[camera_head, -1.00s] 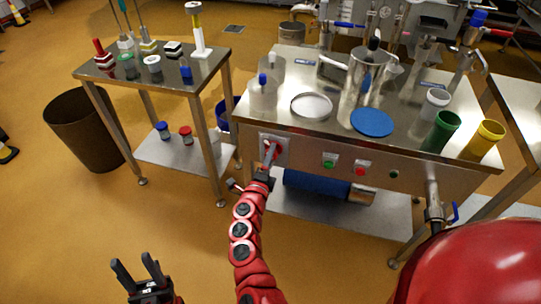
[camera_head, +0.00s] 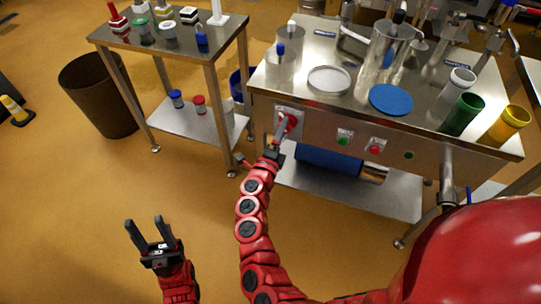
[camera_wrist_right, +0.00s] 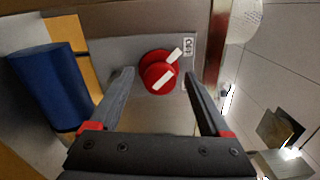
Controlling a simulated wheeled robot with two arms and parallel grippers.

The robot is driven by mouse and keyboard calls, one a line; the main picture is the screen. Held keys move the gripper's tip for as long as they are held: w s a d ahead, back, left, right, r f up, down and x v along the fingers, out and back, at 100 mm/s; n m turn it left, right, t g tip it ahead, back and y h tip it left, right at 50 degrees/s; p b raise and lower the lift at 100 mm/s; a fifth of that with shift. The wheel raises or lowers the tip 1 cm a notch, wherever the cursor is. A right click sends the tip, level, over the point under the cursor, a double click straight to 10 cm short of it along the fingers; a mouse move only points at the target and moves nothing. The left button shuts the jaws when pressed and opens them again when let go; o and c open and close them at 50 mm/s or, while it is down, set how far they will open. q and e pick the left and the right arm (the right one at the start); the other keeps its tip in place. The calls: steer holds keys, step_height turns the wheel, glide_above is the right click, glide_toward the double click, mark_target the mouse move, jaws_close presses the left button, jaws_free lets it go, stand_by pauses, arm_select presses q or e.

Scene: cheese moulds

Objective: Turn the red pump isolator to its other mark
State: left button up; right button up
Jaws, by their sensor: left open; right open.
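The red pump isolator (camera_head: 290,121) is a round red knob on a grey plate on the front of the steel table. In the right wrist view the knob (camera_wrist_right: 158,72) shows a white bar lying slantwise, with a small marked label (camera_wrist_right: 188,46) beside it. My right gripper (camera_head: 280,133) is open right in front of it and partly covers it in the head view. In the wrist view its two fingers stand on either side of the knob; I cannot tell whether they touch it. My left gripper (camera_head: 146,228) is open and empty, low over the floor.
A green button (camera_head: 344,137) and a red button (camera_head: 375,149) sit to the right on the same panel. A blue cylinder (camera_head: 330,159) lies below the tabletop. A side table (camera_head: 175,45) and brown bin (camera_head: 98,92) stand left. Floor around my left gripper is clear.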

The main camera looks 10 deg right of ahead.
steer(key=v, duration=1.5)
steer(key=shift+s+r, duration=0.25)
steer(key=shift+s, duration=0.2)
steer(key=shift+r, duration=0.1)
